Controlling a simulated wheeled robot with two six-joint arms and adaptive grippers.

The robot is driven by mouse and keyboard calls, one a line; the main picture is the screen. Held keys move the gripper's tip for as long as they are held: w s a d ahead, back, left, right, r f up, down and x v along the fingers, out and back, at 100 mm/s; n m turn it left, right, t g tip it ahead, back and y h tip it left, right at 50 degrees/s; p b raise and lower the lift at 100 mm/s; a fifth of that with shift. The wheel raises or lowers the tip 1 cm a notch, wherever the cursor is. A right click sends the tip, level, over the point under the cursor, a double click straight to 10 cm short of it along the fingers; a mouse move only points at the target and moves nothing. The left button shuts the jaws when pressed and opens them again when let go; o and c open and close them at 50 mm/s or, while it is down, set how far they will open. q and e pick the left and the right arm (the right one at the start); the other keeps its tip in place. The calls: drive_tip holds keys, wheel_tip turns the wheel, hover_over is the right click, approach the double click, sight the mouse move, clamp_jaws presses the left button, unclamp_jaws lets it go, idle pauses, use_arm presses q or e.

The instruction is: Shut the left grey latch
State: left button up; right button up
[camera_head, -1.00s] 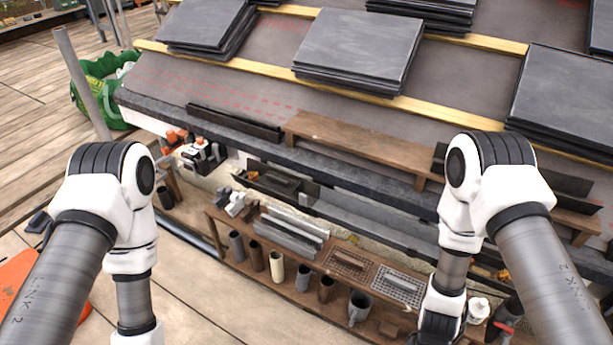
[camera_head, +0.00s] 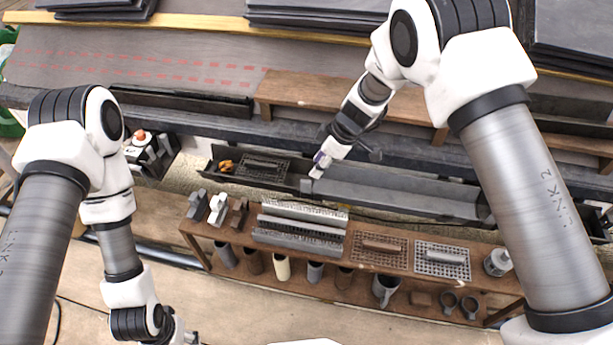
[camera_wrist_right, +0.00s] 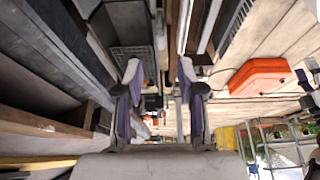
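A long grey gutter (camera_head: 400,196) runs below the roof edge. At its left end is a small grey piece (camera_head: 306,187) that may be the left latch; it is too small to tell whether it is open or shut. My right gripper (camera_head: 318,170) is beside this end, pointing down at the gutter. In the right wrist view its two fingers (camera_wrist_right: 160,75) stand apart with nothing between them. I cannot tell whether it touches the gutter. My left gripper (camera_head: 187,334) is low at the bottom edge, partly cut off and far from the gutter.
A dark gutter section (camera_head: 208,167) with a grille (camera_head: 263,168) and orange debris (camera_head: 226,165) lies left of the grey gutter. A brown bench (camera_head: 225,247) in front carries gutter pieces and pipe parts. An orange box (camera_wrist_right: 262,77) shows in the wrist view.

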sight(307, 181)
drive_tip(key=b+x, duration=0.1)
drive_tip(key=x, duration=0.6)
drive_tip(key=shift+f, duration=0.2)
clamp_jaws()
